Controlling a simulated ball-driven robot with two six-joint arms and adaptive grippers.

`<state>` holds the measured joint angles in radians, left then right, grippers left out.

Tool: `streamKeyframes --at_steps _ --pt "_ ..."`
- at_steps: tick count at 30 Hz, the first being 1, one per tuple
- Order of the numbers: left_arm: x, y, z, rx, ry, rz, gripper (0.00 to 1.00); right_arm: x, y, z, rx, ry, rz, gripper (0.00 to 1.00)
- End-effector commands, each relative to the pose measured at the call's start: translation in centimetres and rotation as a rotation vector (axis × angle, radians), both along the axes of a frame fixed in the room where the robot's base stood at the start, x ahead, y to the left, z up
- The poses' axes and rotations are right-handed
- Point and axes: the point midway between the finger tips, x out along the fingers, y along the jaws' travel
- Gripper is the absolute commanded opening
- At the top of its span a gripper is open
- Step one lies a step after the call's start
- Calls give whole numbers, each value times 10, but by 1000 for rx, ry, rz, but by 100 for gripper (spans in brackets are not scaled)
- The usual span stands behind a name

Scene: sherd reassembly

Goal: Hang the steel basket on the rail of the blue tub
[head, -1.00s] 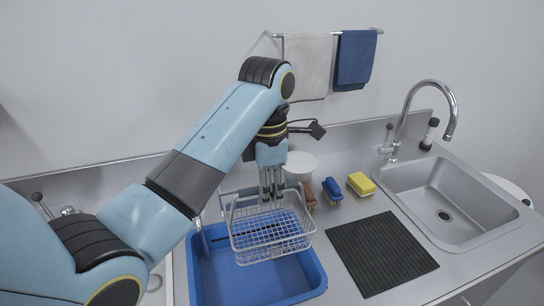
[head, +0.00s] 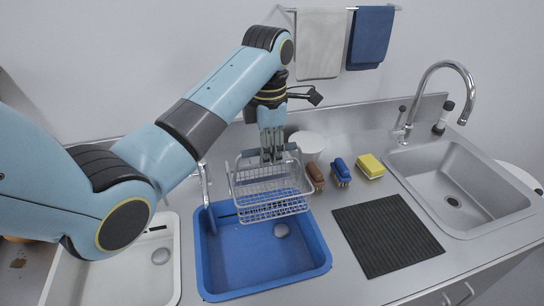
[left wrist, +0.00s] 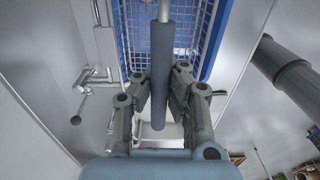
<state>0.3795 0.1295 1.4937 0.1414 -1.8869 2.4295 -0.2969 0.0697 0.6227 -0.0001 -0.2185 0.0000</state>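The steel basket (head: 272,196) is a wire basket with a raised handle. It hangs level from my left gripper (head: 271,156) over the back part of the blue tub (head: 262,270). In the left wrist view the handle's dark grip (left wrist: 160,70) lies between the closed fingers (left wrist: 160,92), with the basket mesh (left wrist: 135,28) beyond it. The basket appears clear of the tub floor. Its back side is partly hidden by the gripper and handle. I cannot clearly make out the tub's rail. My right gripper is not in view.
A brown brush (head: 315,175), a blue brush (head: 340,170) and a yellow sponge (head: 370,166) lie right of the basket. A black mat (head: 388,236) and a steel sink (head: 450,185) are further right. A tap (head: 203,180) stands at the tub's left.

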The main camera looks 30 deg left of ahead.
Motion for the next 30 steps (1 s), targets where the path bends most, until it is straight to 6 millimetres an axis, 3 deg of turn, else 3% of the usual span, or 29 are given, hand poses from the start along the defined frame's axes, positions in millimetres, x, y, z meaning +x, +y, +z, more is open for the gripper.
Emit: streamKeyframes --at_steps 9,19,30 --pt "13 16 -4 1 -1 0 0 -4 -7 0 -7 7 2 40" --pt "13 14 -26 -1 -1 -1 0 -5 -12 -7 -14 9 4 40" --pt "13 14 -33 0 -1 -1 0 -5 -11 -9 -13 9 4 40"
